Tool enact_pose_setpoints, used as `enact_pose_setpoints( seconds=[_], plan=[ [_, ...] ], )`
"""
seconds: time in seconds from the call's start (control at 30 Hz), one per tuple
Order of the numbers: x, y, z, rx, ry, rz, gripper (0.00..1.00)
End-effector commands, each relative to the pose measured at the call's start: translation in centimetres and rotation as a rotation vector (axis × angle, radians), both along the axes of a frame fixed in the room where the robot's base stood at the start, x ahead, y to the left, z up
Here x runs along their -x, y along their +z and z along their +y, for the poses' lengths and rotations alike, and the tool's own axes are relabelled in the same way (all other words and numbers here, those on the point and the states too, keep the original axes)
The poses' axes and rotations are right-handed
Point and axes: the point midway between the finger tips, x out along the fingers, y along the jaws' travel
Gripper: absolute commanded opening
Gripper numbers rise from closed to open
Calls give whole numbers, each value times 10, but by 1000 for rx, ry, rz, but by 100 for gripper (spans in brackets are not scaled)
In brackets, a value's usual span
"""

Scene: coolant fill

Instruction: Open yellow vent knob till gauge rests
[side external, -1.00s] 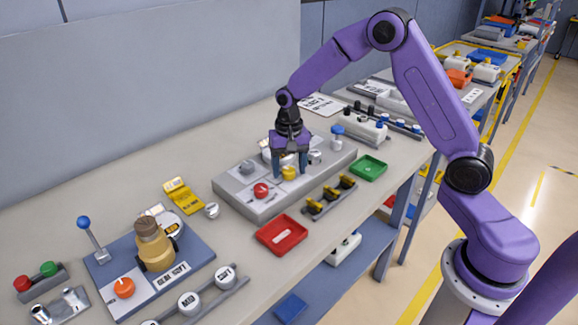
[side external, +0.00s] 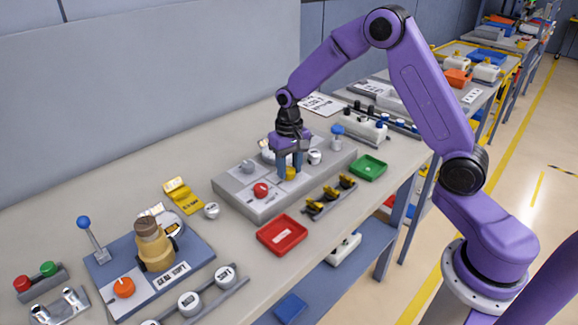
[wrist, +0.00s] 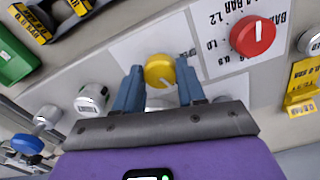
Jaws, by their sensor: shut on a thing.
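The yellow vent knob (side external: 290,173) sits on the grey panel (side external: 232,199), right of a red knob (side external: 261,190). In the wrist view the yellow knob (wrist: 160,70) shows between the blue fingers of my gripper (wrist: 160,88), and the red knob (wrist: 253,36) with a white pointer line is at upper right beside a printed scale. My gripper (side external: 290,160) points down over the yellow knob and is shut on it. A round white-faced gauge (side external: 267,150) is partly hidden behind my gripper; its needle cannot be read.
A red tray (side external: 282,235) and a green tray (side external: 368,167) lie in front of the panel. Yellow-and-black clips (side external: 330,195) sit between them. A blue-topped valve (side external: 337,136) stands behind the green tray. A blue board with a brass vessel (side external: 155,250) is at lower left.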

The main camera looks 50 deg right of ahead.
Motion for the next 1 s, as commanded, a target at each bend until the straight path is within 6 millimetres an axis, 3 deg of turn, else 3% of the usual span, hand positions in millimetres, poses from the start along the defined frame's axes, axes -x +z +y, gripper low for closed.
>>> enact_pose_setpoints(
  seconds=[1.0],
  plan=[
    [-1, 1, -2, 0, 928, -5, 9]
  ],
)
